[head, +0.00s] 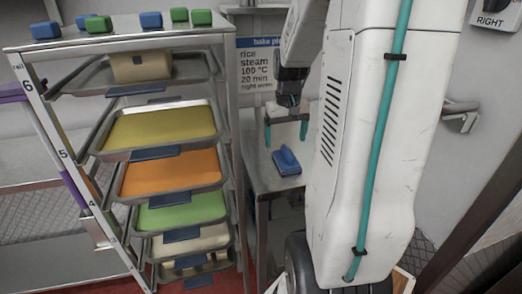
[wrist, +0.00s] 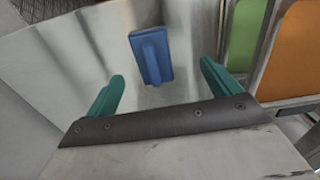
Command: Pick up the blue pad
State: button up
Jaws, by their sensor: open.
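The blue pad (head: 287,161) lies on a small steel table (head: 262,184) between the tray rack and my arm. It has a raised grip along its top. My gripper (head: 287,133) is open and empty above the pad, its teal fingers pointing down. In the wrist view the blue pad (wrist: 151,56) lies on the steel surface ahead of the fingertips, between the lines of the two fingers. The gripper (wrist: 160,82) is apart from the pad and touches nothing that I can see.
A tray rack (head: 232,100) stands to the left, holding several trays with yellow, orange and green contents. Blue and green blocks (head: 151,20) sit on its top. A sign (head: 262,65) hangs on the wall behind the table. The tabletop around the pad looks clear.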

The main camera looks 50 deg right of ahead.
aim_at(287, 151)
jog(key=shift+w+d+f, duration=0.25)
jog(key=shift+d+f, duration=0.6)
jog(key=shift+d, duration=0.3)
notch_tip(287, 151, down, 7)
jog(key=shift+w+f, duration=0.15)
jog(key=shift+f, duration=0.05)
jog(key=c, duration=1.1)
jog(key=shift+c, duration=0.2)
jog(key=shift+r, duration=0.15)
